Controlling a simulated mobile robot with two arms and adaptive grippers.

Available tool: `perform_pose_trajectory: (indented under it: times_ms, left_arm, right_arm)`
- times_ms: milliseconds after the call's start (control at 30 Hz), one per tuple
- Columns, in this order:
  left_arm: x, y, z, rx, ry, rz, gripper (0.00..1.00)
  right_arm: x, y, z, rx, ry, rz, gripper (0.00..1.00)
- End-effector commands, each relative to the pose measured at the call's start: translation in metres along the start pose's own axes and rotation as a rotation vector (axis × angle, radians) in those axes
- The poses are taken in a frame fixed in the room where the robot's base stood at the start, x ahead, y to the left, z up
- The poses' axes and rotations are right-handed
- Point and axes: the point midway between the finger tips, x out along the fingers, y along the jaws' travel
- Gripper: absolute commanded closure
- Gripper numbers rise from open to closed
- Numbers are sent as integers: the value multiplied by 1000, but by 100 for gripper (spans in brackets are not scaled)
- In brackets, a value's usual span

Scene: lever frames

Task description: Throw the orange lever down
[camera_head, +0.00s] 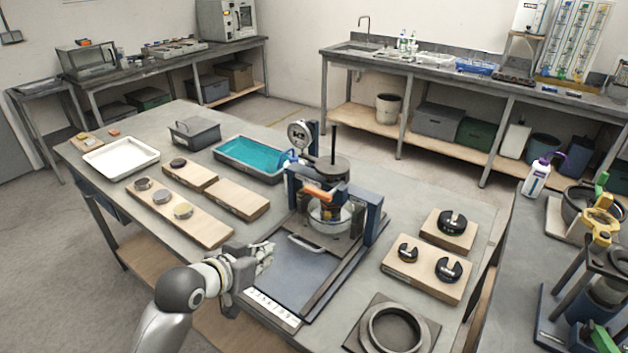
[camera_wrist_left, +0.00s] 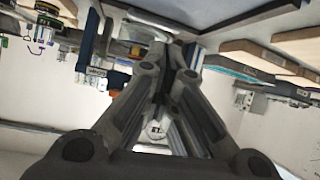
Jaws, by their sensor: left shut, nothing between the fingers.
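The orange lever (camera_head: 320,191) is on the blue-framed press (camera_head: 372,218) in the middle of the table, in front of the press's dark upright rod. It looks roughly level, but its exact tilt is hard to tell. In the left wrist view a small orange patch shows on the upside-down press, partly hidden by my fingers. My left gripper (camera_head: 264,254) is in front of and to the left of the press, apart from the lever. It is shut and empty; its fingers also show in the left wrist view (camera_wrist_left: 165,85). My right gripper is not in view.
A tray with a handle (camera_head: 290,275) lies in front. Wooden boards (camera_head: 195,218) with discs, a teal tray (camera_head: 247,154) and a white tray (camera_head: 121,157) are to the left. Boards with dark rings (camera_head: 428,272) are to the right.

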Motion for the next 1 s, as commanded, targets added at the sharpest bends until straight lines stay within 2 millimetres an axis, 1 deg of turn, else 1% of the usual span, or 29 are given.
perform_pose_trajectory:
  times_ms: [33, 67, 100, 200, 300, 400, 500, 567, 867, 1000]
  left_arm:
    - [-1, 0, -32, 25, 55, 15, 100]
    - [-2, 1, -48, 35, 81, 25, 100]
    - [-4, 3, -67, 47, 114, 39, 100]
    - [-10, 7, -109, 77, 185, 67, 100]
    - [-17, 11, -140, 98, 236, 89, 100]
    - [-22, 14, -159, 112, 268, 104, 100]
    - [-25, 15, -168, 118, 284, 110, 100]
    - [-26, 16, -170, 120, 287, 112, 100]
    - [-25, 16, -170, 119, 288, 112, 100]
    - [-19, 17, -173, 117, 287, 113, 100]
  right_arm:
    - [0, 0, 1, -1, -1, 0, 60]
    - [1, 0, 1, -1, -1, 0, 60]
    - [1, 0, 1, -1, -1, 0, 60]
    - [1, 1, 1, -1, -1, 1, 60]
    - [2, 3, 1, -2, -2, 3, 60]
    - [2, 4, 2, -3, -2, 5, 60]
    - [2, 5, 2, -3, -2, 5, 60]
    - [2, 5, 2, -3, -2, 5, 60]
    - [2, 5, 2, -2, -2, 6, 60]
    - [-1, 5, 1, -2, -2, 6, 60]
